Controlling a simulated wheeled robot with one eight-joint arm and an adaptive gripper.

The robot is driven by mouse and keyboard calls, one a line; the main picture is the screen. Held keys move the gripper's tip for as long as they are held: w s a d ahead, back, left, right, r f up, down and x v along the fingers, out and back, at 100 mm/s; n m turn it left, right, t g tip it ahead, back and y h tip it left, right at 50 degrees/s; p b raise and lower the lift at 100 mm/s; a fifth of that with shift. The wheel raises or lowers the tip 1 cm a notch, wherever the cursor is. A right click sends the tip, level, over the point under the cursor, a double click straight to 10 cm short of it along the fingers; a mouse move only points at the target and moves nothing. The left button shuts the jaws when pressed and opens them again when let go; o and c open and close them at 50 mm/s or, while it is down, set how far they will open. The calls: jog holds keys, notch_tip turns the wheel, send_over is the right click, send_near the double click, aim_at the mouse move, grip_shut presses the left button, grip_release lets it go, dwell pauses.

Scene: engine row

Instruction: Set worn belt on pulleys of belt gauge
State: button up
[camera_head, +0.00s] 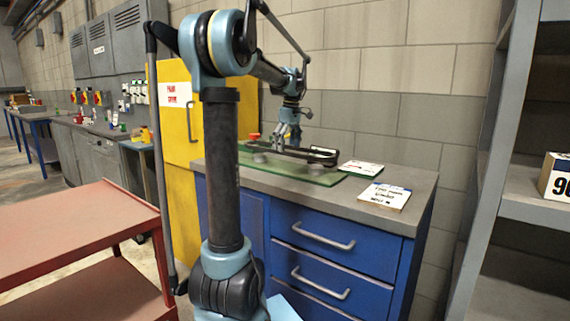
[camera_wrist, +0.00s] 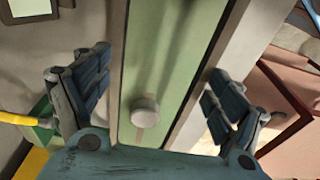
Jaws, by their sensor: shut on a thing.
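The worn belt (camera_head: 318,154) is a dark, long loop just over the green plate of the belt gauge (camera_head: 326,179), on the blue cabinet. My gripper (camera_head: 286,141) reaches down at the middle of the belt and is shut on it. In the wrist view, my gripper's fingers (camera_wrist: 158,97) stand well apart, with the belt's pale bands (camera_wrist: 118,60) between them. A round, pale pulley (camera_wrist: 145,110) shows inside the loop above the green plate. Another low, round pulley (camera_head: 260,157) shows in the head view. Whether the belt touches or sits around the pulleys I cannot tell.
Two printed cards, one small (camera_head: 361,168) and one larger (camera_head: 385,196), lie on the grey worktop right of the gauge. A red cart (camera_head: 75,225) stands at left, a yellow cabinet (camera_head: 175,120) behind my arm, and a grey shelf (camera_head: 535,195) at right.

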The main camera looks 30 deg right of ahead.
aim_at(285, 166)
jog(key=shift+f, duration=3.1)
jog(key=o, duration=1)
